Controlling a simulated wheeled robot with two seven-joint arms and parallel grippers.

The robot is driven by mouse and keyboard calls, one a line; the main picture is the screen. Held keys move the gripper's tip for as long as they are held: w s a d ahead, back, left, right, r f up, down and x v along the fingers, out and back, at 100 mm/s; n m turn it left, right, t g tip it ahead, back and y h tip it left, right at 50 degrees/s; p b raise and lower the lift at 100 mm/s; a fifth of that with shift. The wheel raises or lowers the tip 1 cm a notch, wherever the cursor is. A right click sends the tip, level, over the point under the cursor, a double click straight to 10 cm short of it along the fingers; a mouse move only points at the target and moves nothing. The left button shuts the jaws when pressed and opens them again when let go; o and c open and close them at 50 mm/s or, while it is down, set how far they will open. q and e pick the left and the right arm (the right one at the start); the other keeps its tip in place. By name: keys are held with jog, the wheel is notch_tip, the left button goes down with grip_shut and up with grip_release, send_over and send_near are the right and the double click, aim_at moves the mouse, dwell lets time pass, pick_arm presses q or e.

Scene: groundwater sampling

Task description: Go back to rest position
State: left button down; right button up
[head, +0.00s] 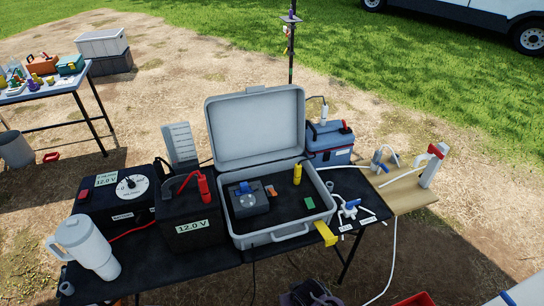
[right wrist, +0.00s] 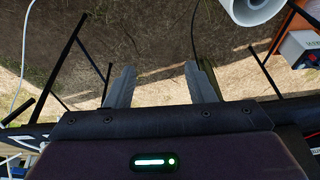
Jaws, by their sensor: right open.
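My right gripper (right wrist: 163,85) shows in the right wrist view with its two grey fingers spread apart. The black table (head: 190,262) carries an open grey case (head: 265,243), a black battery box (head: 188,218) marked 12.0 V, a black box with a white dial (head: 132,187) and a white tumbler (head: 88,246).
A blue box (head: 330,145) stands behind the case. Valve fittings (head: 350,209) lie at the table's right end. A wooden board (head: 405,192) with a white pump-like device (head: 432,165) is beyond. A dark object (head: 310,293) and red bin (head: 415,299) show at the bottom edge.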

jog(key=s+d+f+g+b, duration=0.1)
jog(key=s+d+f+b, duration=0.1)
jog(key=s+d+f, duration=0.55)
jog(key=s+d+f+b, duration=0.15)
jog(key=s+f, duration=0.35)
jog(key=f, duration=0.6)
pick_arm(q)
notch_tip(320, 180, down, 6)
jog(key=s+b, duration=0.1)
jog(key=b, duration=0.1)
jog(key=shift+s+a, duration=0.15)
jog(key=shift+s, duration=0.05)
pick_arm(e)
jog(key=s+d+f, duration=0.3)
jog(key=s+f, duration=0.1)
jog(key=s, duration=0.5)
jog(key=s+d+f+g+h, duration=0.1)
jog(key=s+d+f, duration=0.3)
jog(key=s, duration=0.6)
jog(key=shift+s+d+f+m+g, duration=0.2)
jog(key=shift+f+m+g, duration=0.15)
jog(key=shift+f, duration=0.25)
